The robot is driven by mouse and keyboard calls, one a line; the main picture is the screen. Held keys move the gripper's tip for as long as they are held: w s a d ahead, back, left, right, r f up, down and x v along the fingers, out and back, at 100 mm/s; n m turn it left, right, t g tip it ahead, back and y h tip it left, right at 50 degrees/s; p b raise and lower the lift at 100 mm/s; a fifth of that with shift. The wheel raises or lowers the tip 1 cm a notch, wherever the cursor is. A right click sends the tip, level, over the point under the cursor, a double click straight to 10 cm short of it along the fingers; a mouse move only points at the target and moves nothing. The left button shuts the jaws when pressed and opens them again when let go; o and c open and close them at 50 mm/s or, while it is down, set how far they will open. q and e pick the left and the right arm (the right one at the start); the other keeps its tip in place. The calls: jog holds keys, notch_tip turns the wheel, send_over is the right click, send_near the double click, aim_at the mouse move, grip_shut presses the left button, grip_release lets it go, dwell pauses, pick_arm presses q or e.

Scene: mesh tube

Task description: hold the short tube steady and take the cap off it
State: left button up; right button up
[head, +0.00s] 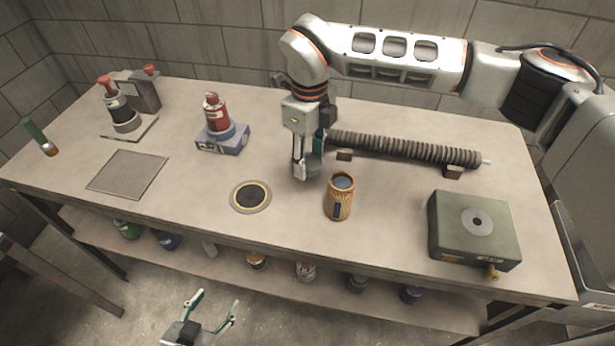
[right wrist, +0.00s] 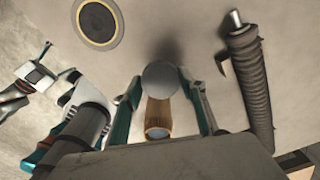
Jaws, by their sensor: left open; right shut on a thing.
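The short tube (head: 340,203) is an orange-brown cylinder standing upright on the table, right of centre, its top end bluish-grey inside. It also shows in the right wrist view (right wrist: 158,112), partly hidden behind the cap. The grey round cap (head: 314,165) is between the fingers of my right gripper (head: 307,160), which is shut on it. The cap is apart from the tube, up and left of it in the head view; it also shows in the right wrist view (right wrist: 160,77). My left gripper (head: 215,304) is open and empty, in front of the table's front edge.
A ribbed long tube (head: 405,149) lies on small blocks behind the short tube. A green box (head: 458,240) stands at the right. A round dark pad (head: 250,196) lies left of the tube; a grey plate (head: 128,174) lies further left.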

aim_at(309, 187)
jog(key=shift+f, duration=3.45)
jog(key=shift+f, duration=0.2)
jog(key=o, duration=1.2)
jog(key=shift+o, duration=0.2)
notch_tip(309, 187, up, 12)
jog(key=shift+r, duration=0.2)
